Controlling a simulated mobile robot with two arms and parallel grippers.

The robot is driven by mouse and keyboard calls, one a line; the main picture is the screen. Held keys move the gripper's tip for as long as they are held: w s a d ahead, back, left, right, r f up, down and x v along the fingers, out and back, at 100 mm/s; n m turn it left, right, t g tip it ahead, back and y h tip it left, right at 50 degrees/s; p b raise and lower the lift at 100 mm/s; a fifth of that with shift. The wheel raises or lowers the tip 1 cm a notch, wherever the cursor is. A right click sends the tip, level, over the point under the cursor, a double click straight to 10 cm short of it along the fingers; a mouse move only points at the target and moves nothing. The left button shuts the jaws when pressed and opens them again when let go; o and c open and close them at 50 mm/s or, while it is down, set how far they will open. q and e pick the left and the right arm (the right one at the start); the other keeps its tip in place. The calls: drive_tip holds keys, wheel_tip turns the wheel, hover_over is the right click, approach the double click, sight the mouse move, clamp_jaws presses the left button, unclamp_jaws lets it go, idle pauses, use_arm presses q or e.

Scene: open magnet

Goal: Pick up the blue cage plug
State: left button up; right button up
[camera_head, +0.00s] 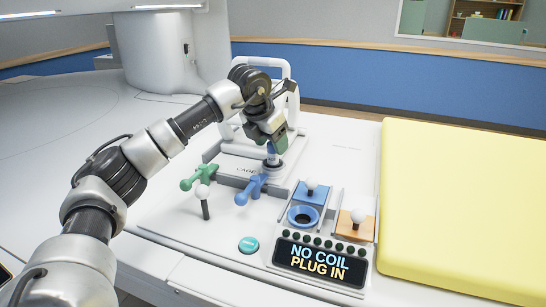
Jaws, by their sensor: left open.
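The blue cage plug (249,190) sits at the front of the white cage base marked "CAGE", with its blue branched handle sticking out to the front left. My left gripper (272,147) points down just behind and to the right of this handle, above a short grey-blue upright piece (272,160). The gripper is open. Its fingers partly cover this area, and I cannot tell whether they touch anything. My right gripper is not in view.
To the right are a blue socket panel (311,197), an orange panel (352,226) and a display (320,262) reading "NO COIL PLUG IN". A yellow pad (460,210) lies farther right.

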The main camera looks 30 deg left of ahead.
use_arm(q)
drive_tip(key=shift+x, duration=1.1)
drive_tip(key=c, duration=1)
drive_tip(key=shift+r, duration=0.1)
wheel_tip(320, 180, up, 5)
drive_tip(key=shift+d+f, duration=0.2)
drive_tip(key=s+d+r, duration=0.1)
drive_tip(key=d+r, duration=0.1)
drive_tip(key=d, duration=0.1)
drive_tip(key=s+d+r, duration=0.2)
drive_tip(key=d, duration=0.2)
drive_tip(key=s+d+r, duration=0.1)
drive_tip(key=d+r, duration=0.1)
drive_tip(key=d, duration=0.1)
drive_tip(key=shift+s+d+r, duration=0.15)
drive_tip(key=shift+s, duration=0.25)
